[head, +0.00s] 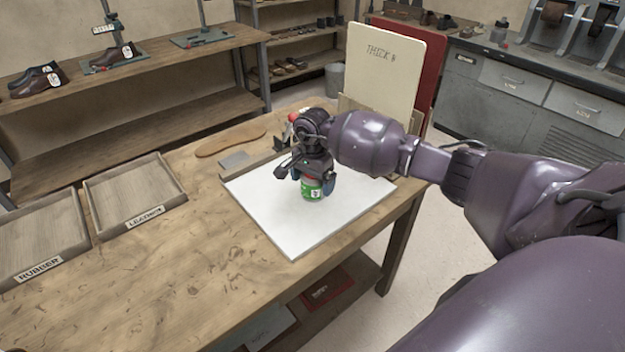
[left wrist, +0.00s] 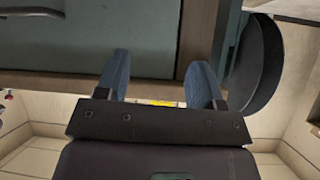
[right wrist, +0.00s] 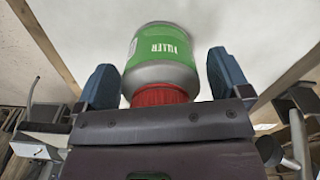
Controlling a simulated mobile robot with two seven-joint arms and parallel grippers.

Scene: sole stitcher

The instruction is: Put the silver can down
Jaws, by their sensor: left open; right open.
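The silver can (head: 312,188), with a green label and a red cap, stands upright on the white board (head: 290,235) on the workbench. It also shows in the right wrist view (right wrist: 160,60), with its red cap toward the gripper and its base against the white surface. My right gripper (head: 314,178) is above and around the can's upper part. Its blue fingers (right wrist: 165,85) are open, with a gap on each side of the can. My left gripper (left wrist: 160,85) is open and empty, seen only in its own wrist view, near a grey-green panel.
Two wooden trays, one marked leather (head: 135,200) and one marked rubber (head: 40,235), sit at the left of the bench. A tan sole (head: 230,139) lies behind the board. A cream panel marked thick (head: 385,75) stands upright behind my right arm.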

